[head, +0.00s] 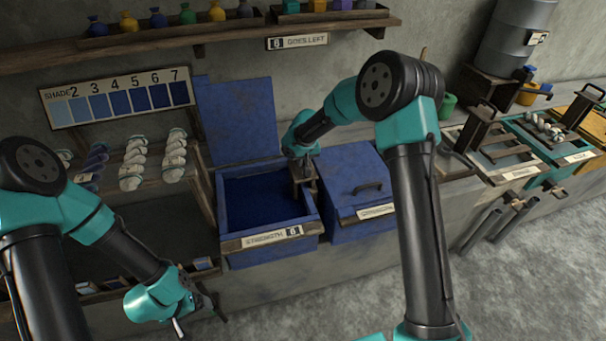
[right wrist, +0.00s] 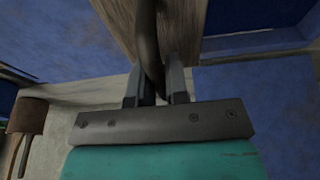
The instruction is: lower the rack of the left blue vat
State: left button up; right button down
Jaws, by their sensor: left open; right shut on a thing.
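The left blue vat (head: 222,195) stands open with its lid (head: 236,120) raised behind it and dark blue liquid (head: 258,198) inside. My right gripper (head: 301,172) is at the vat's right side, largely covered by its own wrist. In the right wrist view my right gripper (right wrist: 158,88) is shut on a dark curved handle (right wrist: 148,40) beside a wooden piece (right wrist: 122,18), seemingly the rack. In the head view little of the rack shows, and its height cannot be told. My left gripper (head: 208,307) is open and empty, low at the left, away from the vat.
A closed blue vat (head: 350,172) with a lid handle stands just right. Yarn skeins (head: 133,165) lie on a shelf at left, below a shade chart (head: 118,100). A shelf of small coloured bags (head: 160,20) runs above. More vats (head: 513,165) stand at far right.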

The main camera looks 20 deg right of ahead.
jog(key=shift+s+f+x, duration=0.1)
jog(key=shift+s+x, duration=0.2)
jog(key=shift+x, duration=0.85)
jog(key=shift+s+f+x, duration=0.1)
jog(key=shift+s+x, duration=0.15)
jog(key=shift+x, duration=0.9)
jog(key=shift+s+x, duration=0.3)
jog(key=shift+x, duration=0.85)
grip_release()
jog(key=shift+r, duration=0.1)
jog(key=shift+w+r+v, duration=0.1)
jog(key=shift+w+v, duration=0.15)
jog(key=shift+v, duration=0.85)
jog(key=shift+w+r+v, duration=0.1)
jog(key=shift+w+v, duration=0.2)
jog(key=shift+v, duration=0.85)
jog(key=shift+w+v, duration=0.25)
jog(key=shift+v, duration=0.85)
